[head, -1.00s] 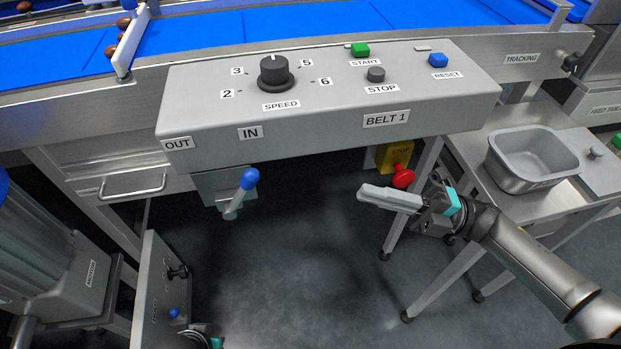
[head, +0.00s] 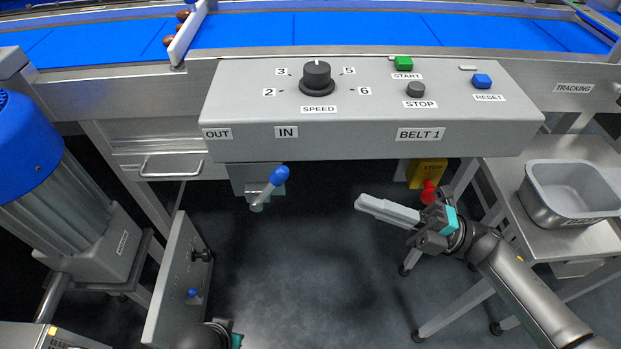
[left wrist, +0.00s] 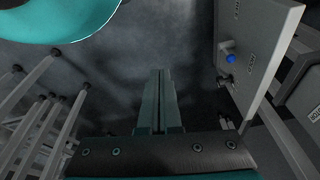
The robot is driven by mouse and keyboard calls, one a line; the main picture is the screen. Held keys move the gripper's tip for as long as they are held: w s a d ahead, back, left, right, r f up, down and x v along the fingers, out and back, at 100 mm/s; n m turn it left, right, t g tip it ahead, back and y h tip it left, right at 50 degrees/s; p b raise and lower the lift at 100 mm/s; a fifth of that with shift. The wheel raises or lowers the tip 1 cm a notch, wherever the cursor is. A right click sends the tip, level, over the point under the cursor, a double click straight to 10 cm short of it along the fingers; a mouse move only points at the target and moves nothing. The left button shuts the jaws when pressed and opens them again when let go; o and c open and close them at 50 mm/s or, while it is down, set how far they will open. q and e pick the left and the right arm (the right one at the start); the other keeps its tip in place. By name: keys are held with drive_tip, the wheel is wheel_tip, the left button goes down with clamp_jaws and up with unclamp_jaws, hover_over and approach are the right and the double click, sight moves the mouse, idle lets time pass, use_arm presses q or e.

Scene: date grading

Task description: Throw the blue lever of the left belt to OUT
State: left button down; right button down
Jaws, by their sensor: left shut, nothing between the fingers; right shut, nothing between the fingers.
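The blue-knobbed lever (head: 270,187) hangs under the front of the BELT 1 control box (head: 370,110) in the head view. Its knob leans to the right, below and near the IN label (head: 286,132); the OUT label (head: 217,134) is further left. My right gripper (head: 388,211) is shut and empty, to the right of the lever and apart from it. My left gripper (left wrist: 160,100) shows shut and empty in the left wrist view, pointing over the floor. In the head view only part of my left arm shows at the bottom edge, low below the lever.
A grey panel (head: 178,280) with a small blue knob stands at lower left, near my left arm. A motor (head: 60,190) is at far left. A yellow STOP box with a red button (head: 428,190) is behind my right gripper. A metal tub (head: 575,190) sits on the right table.

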approach(286, 170)
drive_tip(key=w+a, duration=0.1)
drive_tip(key=a, duration=0.4)
use_arm(q)
drive_tip(key=shift+w+d+r+b, duration=0.1)
drive_tip(key=shift+w+r+b, duration=0.2)
drive_tip(key=shift+r, duration=0.25)
use_arm(e)
drive_tip(key=shift+w+a+r, duration=0.3)
drive_tip(key=shift+a+r, duration=0.15)
drive_tip(key=shift+r, duration=0.05)
